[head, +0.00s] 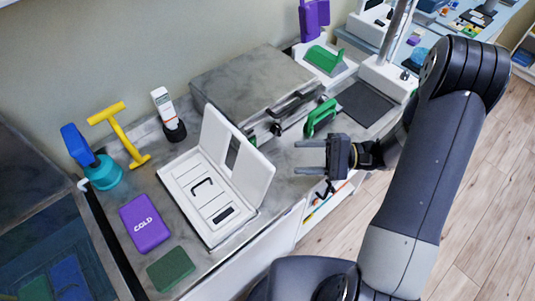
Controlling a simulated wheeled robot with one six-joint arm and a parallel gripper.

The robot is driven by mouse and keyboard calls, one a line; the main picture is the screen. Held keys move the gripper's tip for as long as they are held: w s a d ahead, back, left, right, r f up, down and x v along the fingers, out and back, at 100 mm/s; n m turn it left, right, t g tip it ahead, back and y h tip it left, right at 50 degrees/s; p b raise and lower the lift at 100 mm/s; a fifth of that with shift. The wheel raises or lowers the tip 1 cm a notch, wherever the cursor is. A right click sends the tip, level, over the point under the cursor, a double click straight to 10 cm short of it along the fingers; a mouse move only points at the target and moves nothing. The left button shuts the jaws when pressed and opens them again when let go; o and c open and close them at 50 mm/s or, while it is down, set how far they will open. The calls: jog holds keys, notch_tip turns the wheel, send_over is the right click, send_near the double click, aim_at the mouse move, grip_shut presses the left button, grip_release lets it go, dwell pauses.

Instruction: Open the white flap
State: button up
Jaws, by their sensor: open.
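The white flap (256,178) is hinged to a flat white case (183,187) on the grey worktop. The case's inside is uncovered and shows panels, a black curved handle and a dark window. My gripper (298,157) is open and empty, to the right of the flap and apart from it. Its two fingers point left toward the flap.
A grey box with a black handle (248,86) stands behind the flap, with a green-handled item (320,117) near my gripper. A purple COLD pack (145,223), green block (171,268) and yellow T-shaped tool (122,135) lie left. Wooden floor (495,180) is clear at right.

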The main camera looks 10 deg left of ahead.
aim_at(267, 159)
jog(key=a+p, duration=0.1)
jog(key=a, duration=0.2)
jog(key=s+a, duration=0.1)
jog(key=a, duration=0.2)
jog(key=s+a+p, duration=0.1)
jog(key=a, duration=0.2)
jog(key=shift+a+p, duration=0.2)
jog(key=shift+p, duration=0.1)
grip_shut()
